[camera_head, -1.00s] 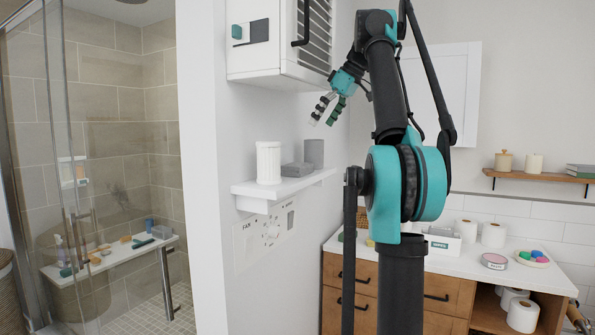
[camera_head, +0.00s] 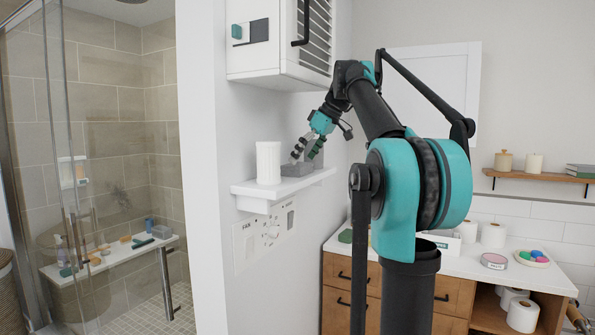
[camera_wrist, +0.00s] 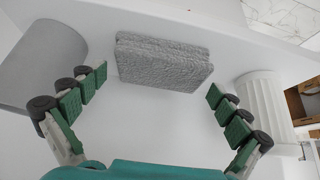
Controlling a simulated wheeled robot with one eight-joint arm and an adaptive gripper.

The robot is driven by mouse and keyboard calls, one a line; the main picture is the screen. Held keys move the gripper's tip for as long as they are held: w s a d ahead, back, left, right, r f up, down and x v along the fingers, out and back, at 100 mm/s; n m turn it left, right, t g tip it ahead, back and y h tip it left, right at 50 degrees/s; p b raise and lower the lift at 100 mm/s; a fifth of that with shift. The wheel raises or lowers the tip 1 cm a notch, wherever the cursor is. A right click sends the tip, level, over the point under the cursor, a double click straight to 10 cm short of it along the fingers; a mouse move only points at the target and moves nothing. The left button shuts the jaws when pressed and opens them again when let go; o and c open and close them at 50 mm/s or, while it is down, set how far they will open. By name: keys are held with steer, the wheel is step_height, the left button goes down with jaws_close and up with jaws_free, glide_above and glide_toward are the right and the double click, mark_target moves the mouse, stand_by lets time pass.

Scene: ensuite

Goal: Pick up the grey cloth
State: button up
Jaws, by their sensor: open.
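The grey cloth (camera_wrist: 163,62) is a folded, rough-textured block lying on a small white wall shelf (camera_head: 250,189). In the head view the cloth (camera_head: 297,170) sits between a white fluted cylinder and a grey cylinder. My gripper (camera_head: 304,155) is right above the cloth in that view, reaching down from the upper right. In the wrist view my gripper (camera_wrist: 155,95) is open, with its green-padded fingers spread wide. The cloth lies ahead, centred between the fingertips and a little beyond them. Nothing is held, and no contact shows.
The white fluted cylinder (camera_head: 268,163) stands left of the cloth, and the grey cylinder (camera_wrist: 40,65) stands close to one finger in the wrist view. A white cabinet (camera_head: 282,45) hangs above the shelf. A counter (camera_head: 470,262) with several items is at the right.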

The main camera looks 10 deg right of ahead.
steer(key=shift+x, duration=0.9)
steer(key=c, duration=0.8)
steer(key=shift+r, duration=0.1)
steer(key=shift+r, duration=0.5)
steer(key=s+d, duration=0.3)
steer(key=d, duration=0.2)
steer(key=s+d, duration=0.7)
steer(key=d, duration=0.2)
steer(key=shift+s+d+r, duration=0.15)
steer(key=shift+s+d, duration=0.15)
